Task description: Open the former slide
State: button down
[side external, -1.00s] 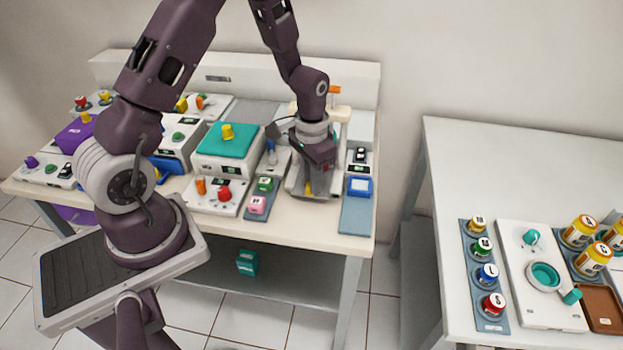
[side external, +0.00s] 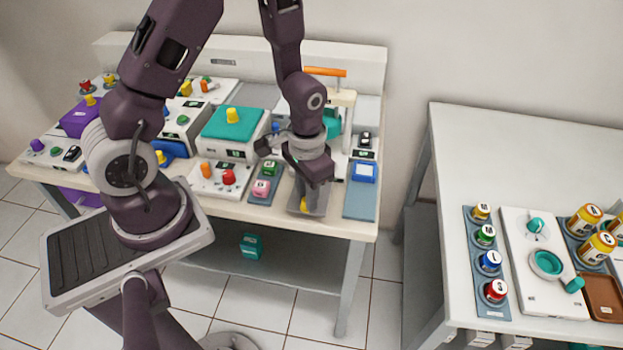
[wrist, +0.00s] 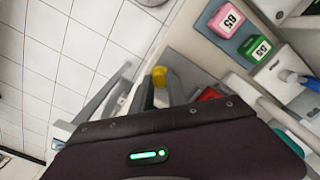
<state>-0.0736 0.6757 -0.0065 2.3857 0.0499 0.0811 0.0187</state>
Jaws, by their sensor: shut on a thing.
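The former slide (side external: 321,207) is a flat grey plate with a yellow knob (side external: 304,203) near its front. It sticks out toward the front edge of the table from the cream press-like unit (side external: 347,98) with an orange bar on top. My gripper (side external: 306,192) points down over the slide. In the wrist view, its two grey fingers (wrist: 160,93) are closed around the yellow knob (wrist: 160,75). My wrist hides much of the slide's rear and the lower unit.
Left of the slide is a grey strip with pink (side external: 262,188) and green (side external: 270,169) blocks. To the right is a blue-framed box (side external: 364,172) on a blue-grey mat (side external: 359,200). A teal-topped box (side external: 234,127) stands farther left. Another white table (side external: 480,150) is at right.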

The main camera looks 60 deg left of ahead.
jog(key=shift+d, duration=0.1)
jog(key=c, duration=1.3)
grip_release()
notch_tip(320, 180, up, 7)
jog(key=shift+r, duration=0.1)
jog(key=s+d+r+t, duration=0.1)
jog(key=s+r+t, duration=0.1)
jog(key=s+r, duration=0.4)
jog(key=s+r+t, duration=0.3)
jog(key=s+r, duration=0.4)
jog(key=r, duration=0.6)
jog(key=shift+d+r+t, duration=0.3)
jog(key=shift+d+r, duration=0.1)
